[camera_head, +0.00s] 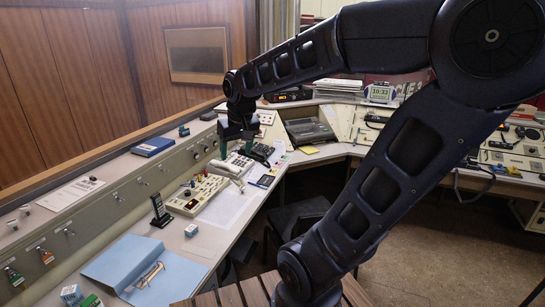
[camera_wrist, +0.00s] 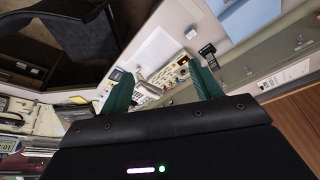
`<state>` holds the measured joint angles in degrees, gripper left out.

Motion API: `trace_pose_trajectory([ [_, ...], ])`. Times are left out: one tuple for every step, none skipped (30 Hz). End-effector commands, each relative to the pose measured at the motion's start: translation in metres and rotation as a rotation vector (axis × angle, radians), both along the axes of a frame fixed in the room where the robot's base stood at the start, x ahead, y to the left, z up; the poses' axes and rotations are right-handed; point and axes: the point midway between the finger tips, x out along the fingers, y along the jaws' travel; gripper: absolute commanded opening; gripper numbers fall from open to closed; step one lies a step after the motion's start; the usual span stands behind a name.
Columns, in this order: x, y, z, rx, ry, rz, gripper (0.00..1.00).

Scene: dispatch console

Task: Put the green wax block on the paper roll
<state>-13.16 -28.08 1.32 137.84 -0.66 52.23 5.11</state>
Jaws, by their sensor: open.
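My gripper (camera_head: 236,149) is open above the left desk, near the beige telephone unit. Its two green fingers show apart in the wrist view (camera_wrist: 158,76), with nothing held between them. A small green block-like item (camera_head: 91,301) lies at the bottom left of the head view, far from my gripper; I cannot tell if it is the wax block. A small dark green item (camera_head: 184,131) sits on the ledge behind the desk, left of my gripper. I cannot make out the paper roll for sure in either view.
A black handset (camera_head: 160,211) stands on the desk near a beige keypad console (camera_head: 197,194). A blue book (camera_head: 153,146) lies on the ledge. My arm crosses the right side.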

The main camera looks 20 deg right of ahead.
Motion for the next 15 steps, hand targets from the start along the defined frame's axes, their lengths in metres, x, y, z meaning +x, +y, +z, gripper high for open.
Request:
trace_pose_trajectory([
  [-0.011,-0.015,0.002,0.002,-0.014,-0.027,0.64],
  [-0.017,-0.022,0.003,0.003,-0.021,-0.040,0.64],
  [-0.025,-0.032,0.003,0.003,-0.030,-0.058,0.64],
  [-0.031,-0.038,0.004,0.003,-0.037,-0.071,0.64],
  [-0.037,-0.044,0.004,0.003,-0.043,-0.082,0.64],
  [-0.045,-0.052,0.003,0.003,-0.051,-0.098,0.64],
  [-0.051,-0.057,0.003,0.003,-0.057,-0.110,0.64],
  [-0.056,-0.061,0.003,0.003,-0.062,-0.119,0.64],
  [-0.062,-0.067,0.002,0.002,-0.067,-0.131,0.64],
  [-0.066,-0.070,0.001,0.001,-0.070,-0.139,0.64],
  [-0.070,-0.073,0.001,0.002,-0.075,-0.145,0.64],
  [-0.074,-0.076,0.000,0.001,-0.078,-0.154,0.64],
  [-0.077,-0.078,0.000,0.001,-0.080,-0.158,0.64],
  [-0.079,-0.079,-0.001,0.000,-0.082,-0.162,0.64],
  [-0.081,-0.081,-0.001,0.000,-0.084,-0.165,0.64],
])
